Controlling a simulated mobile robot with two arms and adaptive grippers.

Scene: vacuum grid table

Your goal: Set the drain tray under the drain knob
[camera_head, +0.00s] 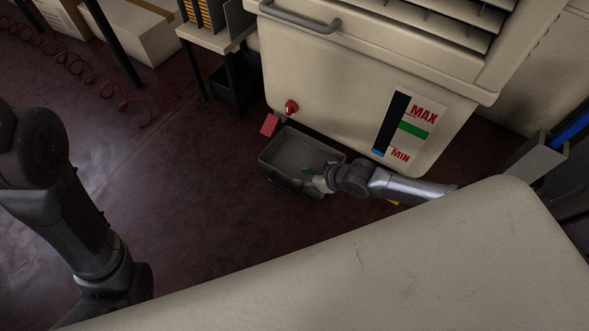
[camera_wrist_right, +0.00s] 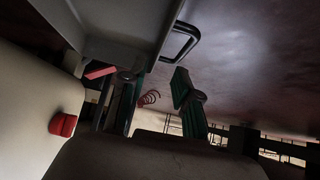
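The drain tray (camera_head: 283,151) is a grey open box on the floor in front of the machine, below the red drain knob (camera_head: 291,106) and a little to its right in the head view. A dark handle (camera_head: 285,184) is on its near side. My right gripper (camera_head: 320,180) is at the tray's right end. In the right wrist view its fingers (camera_wrist_right: 157,84) are apart beside the tray wall (camera_wrist_right: 115,48), with the handle (camera_wrist_right: 186,42) above and the knob (camera_wrist_right: 63,125) at left. I see no grip on the tray. My left arm shows, but its fingers do not.
The pale machine (camera_head: 340,65) with a MAX/MIN gauge (camera_head: 410,127) stands behind the tray. A small red block (camera_head: 270,124) is at the tray's far left corner. A metal bin (camera_head: 535,158) is at right. The floor left of the tray is clear.

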